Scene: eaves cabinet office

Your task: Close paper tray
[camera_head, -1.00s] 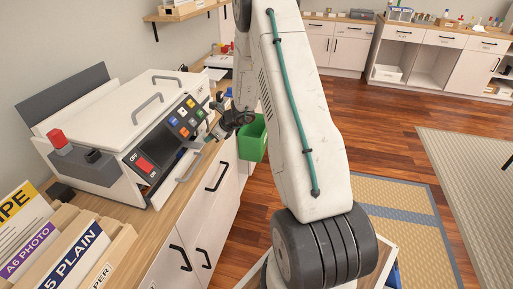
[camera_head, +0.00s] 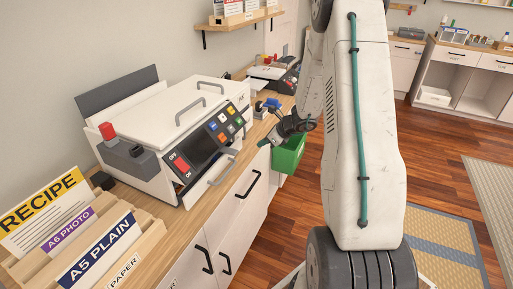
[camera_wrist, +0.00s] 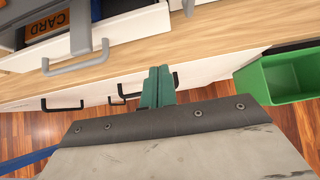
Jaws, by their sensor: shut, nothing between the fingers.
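The white printer-like machine (camera_head: 165,130) stands on the wooden counter. Its paper tray, with a grey bar handle (camera_head: 224,172), shows low on its front. In the wrist view the tray handle (camera_wrist: 76,58) is at upper left, and the tray appears partly out, with an orange label (camera_wrist: 47,27) reading CARD inside. My gripper (camera_head: 266,140) is to the right of the machine's front, beside the counter edge. In the wrist view its teal fingers (camera_wrist: 158,82) are together and empty, to the right of the handle and apart from it. Their tips overlap the counter edge in that view.
A green bin (camera_head: 289,155) hangs at the counter front near my gripper; it also shows in the wrist view (camera_wrist: 285,77). Cabinet handles (camera_head: 247,186) stick out below the counter. Paper holders (camera_head: 100,245) stand at front left. Open wooden floor lies to the right.

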